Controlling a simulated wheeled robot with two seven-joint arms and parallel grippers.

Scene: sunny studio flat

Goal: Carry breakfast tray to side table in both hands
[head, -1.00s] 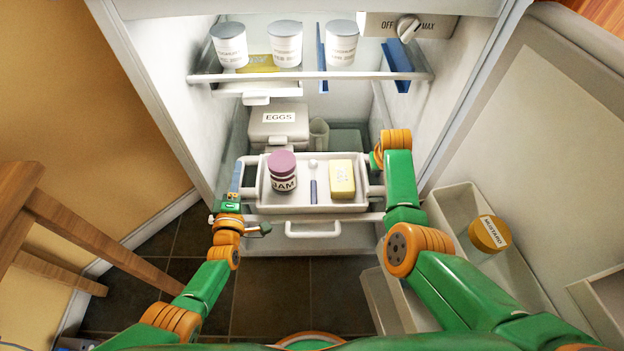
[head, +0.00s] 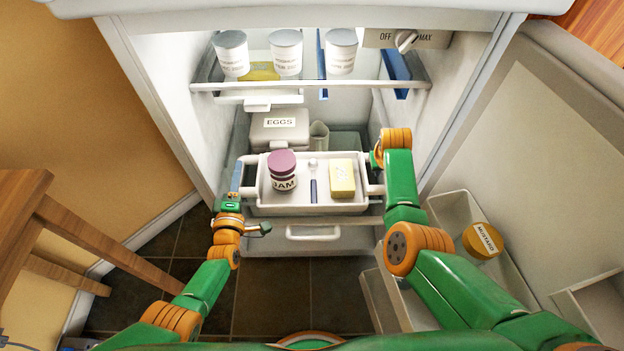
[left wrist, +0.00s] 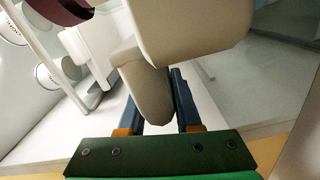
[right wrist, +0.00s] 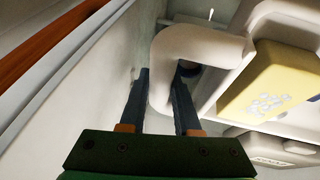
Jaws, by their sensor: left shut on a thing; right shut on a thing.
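The white breakfast tray (head: 308,209) is at the opening of the fridge, about level. On it stand a jam jar (head: 283,172) with a purple lid, a small blue-handled utensil (head: 313,190) and a yellow butter block (head: 342,178). My left gripper (head: 243,178) is shut on the tray's left handle; in the left wrist view the handle (left wrist: 150,92) sits between the fingers. My right gripper (head: 376,178) is shut on the right handle, which also shows between the fingers in the right wrist view (right wrist: 165,70).
The fridge shelf (head: 300,87) above holds several white tubs. An egg box (head: 279,128) is behind the tray, and a drawer (head: 313,235) is below. The open door at right has bins with a mustard jar (head: 482,240). A wooden table (head: 60,225) stands at left.

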